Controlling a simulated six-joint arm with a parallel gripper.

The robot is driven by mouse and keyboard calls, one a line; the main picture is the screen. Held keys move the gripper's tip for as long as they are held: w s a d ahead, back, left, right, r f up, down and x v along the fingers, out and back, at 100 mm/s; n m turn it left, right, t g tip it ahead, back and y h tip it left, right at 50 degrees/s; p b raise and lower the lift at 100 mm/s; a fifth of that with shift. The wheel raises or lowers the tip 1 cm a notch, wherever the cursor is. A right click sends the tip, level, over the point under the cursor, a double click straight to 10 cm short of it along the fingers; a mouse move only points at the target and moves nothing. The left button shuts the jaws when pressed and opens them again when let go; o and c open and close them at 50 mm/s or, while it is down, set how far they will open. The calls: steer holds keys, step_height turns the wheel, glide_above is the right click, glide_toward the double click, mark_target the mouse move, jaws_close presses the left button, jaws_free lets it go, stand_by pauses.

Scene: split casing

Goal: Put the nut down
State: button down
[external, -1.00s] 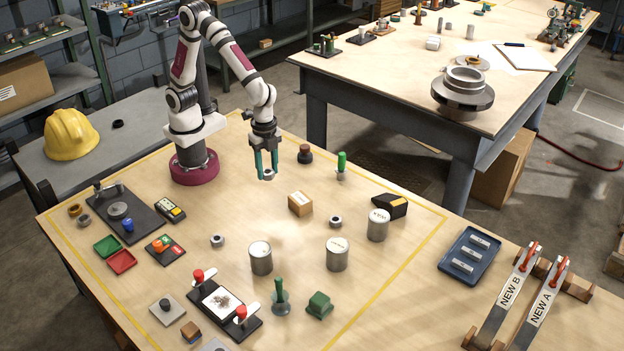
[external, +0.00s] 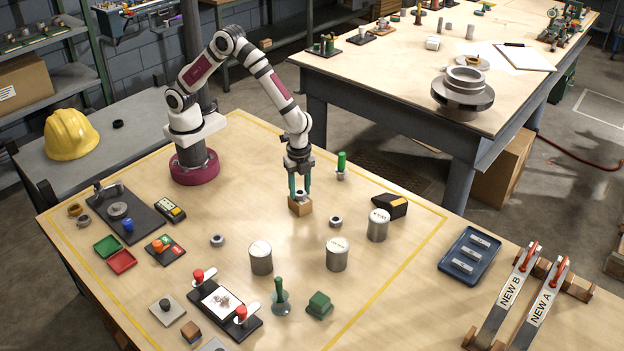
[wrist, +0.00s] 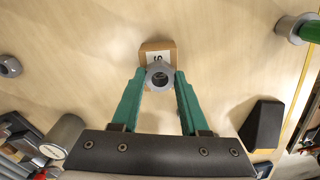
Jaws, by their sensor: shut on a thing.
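A grey metal nut (wrist: 159,76) is between the green fingertips of my gripper (wrist: 160,80) in the wrist view. My gripper (external: 300,190) is shut on the nut (external: 301,194), directly over a small brown cardboard box (external: 300,208). The box (wrist: 152,48) shows behind the nut in the wrist view, with a white label partly covered. I cannot tell whether the nut touches the box top or hangs just above it.
Another nut (external: 336,222) lies right of the box, and one more (external: 217,240) lies to the left. Metal cans (external: 337,254) stand in front. A black wedge-shaped block (external: 390,206) and a green-handled tool (external: 341,165) stand to the right.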

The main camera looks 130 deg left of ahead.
steer(key=shift+c, duration=2.1)
jaws_free()
steer(key=shift+f, duration=0.1)
step_height(320, 180, up, 12)
steer(key=s+d+r+y, duration=0.1)
steer(key=s+d+r, duration=0.2)
steer(key=s, duration=0.4)
steer(key=s+d+r, duration=0.2)
steer(key=s+r, duration=0.2)
steer(key=s, duration=0.3)
steer(key=s+d+f+m, duration=0.1)
steer(key=s+f, duration=0.1)
steer(key=s, duration=1.1)
steer(key=shift+s+y, duration=0.2)
steer(key=shift+y, duration=0.2)
steer(key=shift+d, duration=0.1)
